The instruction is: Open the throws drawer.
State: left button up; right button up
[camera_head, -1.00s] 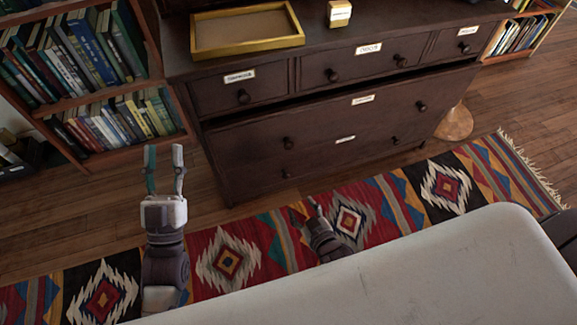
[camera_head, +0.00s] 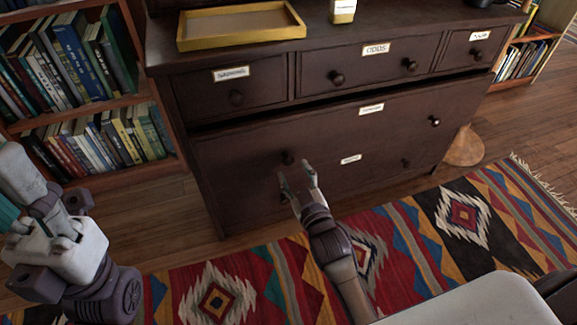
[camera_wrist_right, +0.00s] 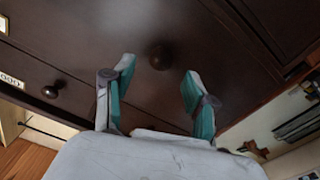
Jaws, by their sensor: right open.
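The dark wood dresser (camera_head: 240,150) has three small top drawers and two wide drawers below. The upper wide drawer carries a label (camera_head: 371,109) and the lower one another label (camera_head: 351,159); both are too small to read surely. A dark gap runs along the upper wide drawer's top edge.
A yellow tray (camera_head: 240,42) and a small labelled box (camera_head: 343,10) stand on the dresser top. A bookcase (camera_head: 90,100) stands at left, another (camera_head: 525,55) at far right. A patterned rug (camera_head: 220,292) covers the floor in front.

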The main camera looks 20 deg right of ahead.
aim_at(289, 162)
jog(key=shift+w+a+b, duration=0.1)
jog(key=shift+w+b, duration=0.6)
jog(key=shift+w, duration=1.7)
grip_shut()
